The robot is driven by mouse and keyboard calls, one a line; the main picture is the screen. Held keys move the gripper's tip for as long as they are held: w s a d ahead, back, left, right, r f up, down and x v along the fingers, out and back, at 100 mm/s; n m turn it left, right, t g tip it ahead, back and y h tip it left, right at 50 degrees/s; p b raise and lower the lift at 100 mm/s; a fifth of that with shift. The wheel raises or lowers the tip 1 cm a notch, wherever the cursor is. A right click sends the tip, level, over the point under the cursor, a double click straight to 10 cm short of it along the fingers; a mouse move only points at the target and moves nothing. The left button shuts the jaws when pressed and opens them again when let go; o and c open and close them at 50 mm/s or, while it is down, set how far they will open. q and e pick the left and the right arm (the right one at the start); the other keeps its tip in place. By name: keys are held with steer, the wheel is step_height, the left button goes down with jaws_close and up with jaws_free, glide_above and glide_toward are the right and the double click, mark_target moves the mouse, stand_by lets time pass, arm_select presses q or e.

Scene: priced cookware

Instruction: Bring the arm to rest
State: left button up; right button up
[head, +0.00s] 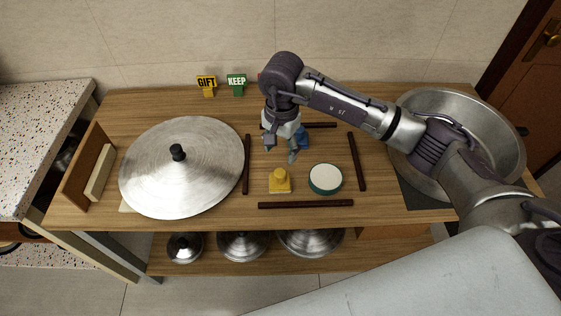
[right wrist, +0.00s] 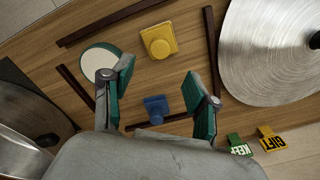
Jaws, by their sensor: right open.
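My right gripper (head: 281,147) is open and empty above the wooden table, over the area framed by dark strips. It also shows in the right wrist view (right wrist: 160,92), its teal-padded fingers spread apart. A blue block with a knob (right wrist: 156,109) lies below and between the fingers in that view; in the head view the gripper partly covers it. A yellow block with a knob (head: 280,181) and a round white-topped green piece (head: 325,179) stand in front of the gripper in the head view. My left gripper is not in view.
A large metal lid (head: 182,160) lies left on the table (head: 225,208). A large metal bowl (head: 418,102) stands right, under my arm. GIFT (head: 206,83) and KEEP (head: 237,82) signs stand at the back. Dark strips (head: 306,205) edge the middle area. Lidded pots (head: 242,245) sit on the lower shelf.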

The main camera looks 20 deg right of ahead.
steer(key=shift+r, duration=0.45)
